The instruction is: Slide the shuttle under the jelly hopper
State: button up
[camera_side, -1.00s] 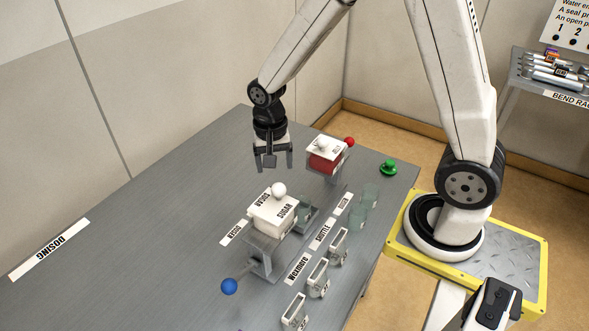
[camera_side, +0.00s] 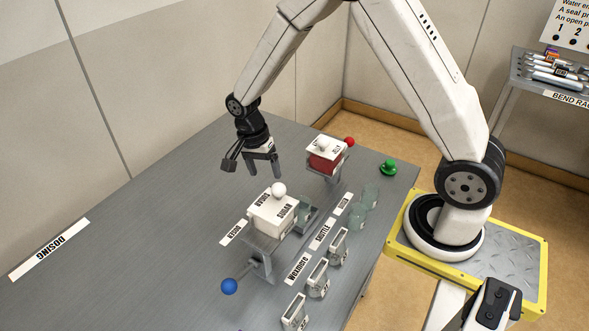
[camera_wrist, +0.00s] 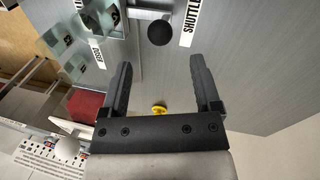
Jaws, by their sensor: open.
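My gripper (camera_side: 252,166) is open and empty, above the table behind the white sugar hopper (camera_side: 270,215). Both fingers (camera_wrist: 161,65) show apart in the wrist view. That view also has a dark ball knob (camera_wrist: 160,32) on a rod, beside a SHUTTLE label (camera_wrist: 188,20) and ahead of the fingertips. A tray holding a glass (camera_wrist: 100,17) lies left of the knob. In the side view a tray with a glass (camera_side: 305,215) shows beside the sugar hopper; the knob is not visible there. The red jelly hopper (camera_side: 325,160) with white lid stands right of my gripper, and appears at left in the wrist view (camera_wrist: 87,104).
A blue ball lever (camera_side: 229,286) projects in front of the sugar hopper.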

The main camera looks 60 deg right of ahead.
jog(key=shift+s+d+f, duration=0.1)
jog(key=shift+s+f, duration=0.1)
jog(key=shift+f, duration=0.9)
jog(key=shift+s+f, duration=0.25)
jog(key=shift+f, duration=0.85)
jog(key=shift+s+d+f, duration=0.1)
jog(key=shift+s+f, duration=0.1)
jog(key=shift+f, duration=0.9)
grip_shut()
